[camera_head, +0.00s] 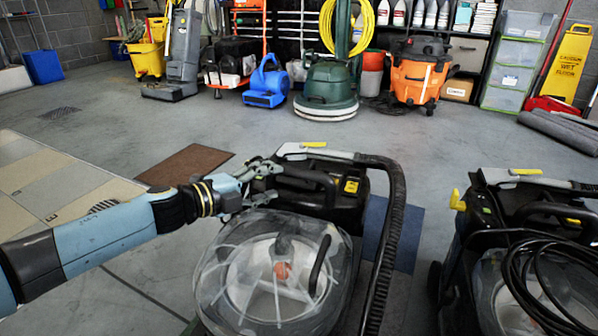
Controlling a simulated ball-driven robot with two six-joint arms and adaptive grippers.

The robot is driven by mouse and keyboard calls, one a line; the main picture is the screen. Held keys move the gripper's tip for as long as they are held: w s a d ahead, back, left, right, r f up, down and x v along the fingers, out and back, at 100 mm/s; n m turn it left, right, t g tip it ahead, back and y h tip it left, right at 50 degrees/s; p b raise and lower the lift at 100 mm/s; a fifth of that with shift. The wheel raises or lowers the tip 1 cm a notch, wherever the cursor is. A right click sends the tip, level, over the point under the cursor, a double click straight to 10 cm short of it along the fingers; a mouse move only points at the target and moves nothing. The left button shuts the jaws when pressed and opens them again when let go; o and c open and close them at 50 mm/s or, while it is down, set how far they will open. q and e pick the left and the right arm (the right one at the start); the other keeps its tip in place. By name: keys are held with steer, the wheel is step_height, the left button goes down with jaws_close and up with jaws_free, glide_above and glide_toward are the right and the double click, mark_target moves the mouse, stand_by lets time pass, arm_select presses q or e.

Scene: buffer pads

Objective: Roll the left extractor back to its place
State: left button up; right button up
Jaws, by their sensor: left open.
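The left extractor (345,205) stands in the lower middle, black with a clear domed tank (235,265) in front, a grey bar on top and a ribbed black hose (390,240) down its right side. My left gripper (262,183) is open at the extractor's upper left, next to its black handle. Whether the fingers touch the handle or go around it, I cannot tell. My left arm comes in from the left edge. My right gripper is not in view. The extractor's wheels and base are mostly hidden by its tank and the frame's bottom edge.
A second extractor (490,205) with a coiled black cable stands at the right. A blue mat (405,232) lies partly under the left extractor. A brown mat (187,164) and beige panels (50,185) lie at left. Cleaning machines line the back; the middle floor is clear.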

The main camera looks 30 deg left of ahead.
mark_target(295, 176)
arm_select(q)
steer(key=b+x, duration=0.1)
steer(key=x, duration=0.7)
steer(key=shift+f+b, duration=0.15)
steer(key=shift+b, duration=0.2)
steer(key=shift+w+d, duration=0.25)
steer(key=shift+w, duration=0.3)
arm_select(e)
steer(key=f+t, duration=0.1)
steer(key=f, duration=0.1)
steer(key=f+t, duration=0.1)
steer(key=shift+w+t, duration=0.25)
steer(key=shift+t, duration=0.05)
arm_select(q)
jaws_close()
